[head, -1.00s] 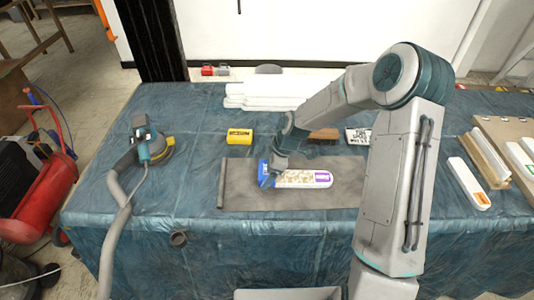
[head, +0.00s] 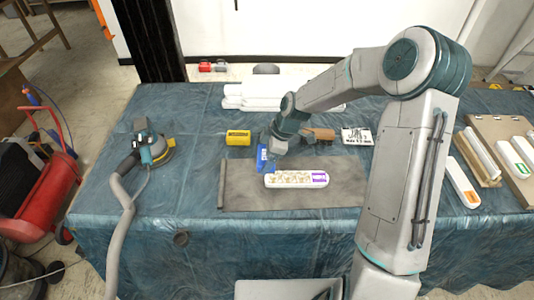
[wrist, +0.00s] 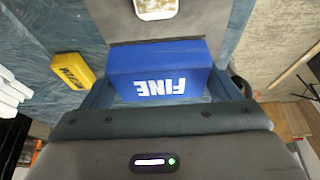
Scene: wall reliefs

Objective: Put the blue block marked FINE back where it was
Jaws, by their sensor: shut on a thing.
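The blue block marked FINE (wrist: 158,72) is between the fingers of my gripper (wrist: 155,95) in the wrist view, its white lettering upside down there. In the head view my gripper (head: 272,151) is shut on the blue block (head: 262,158), above the back part of the grey mat (head: 240,182). The block is beyond the left end of a white bar (head: 296,179) with a speckled tan patch and a purple label. The gripper partly hides the block.
A yellow block (head: 238,137) stands left of my gripper, a brown block (head: 322,134) and a white lettered block (head: 357,136) to its right. White bars (head: 260,96) lie behind. A sander (head: 154,149) is at the left. The front of the table is mostly clear.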

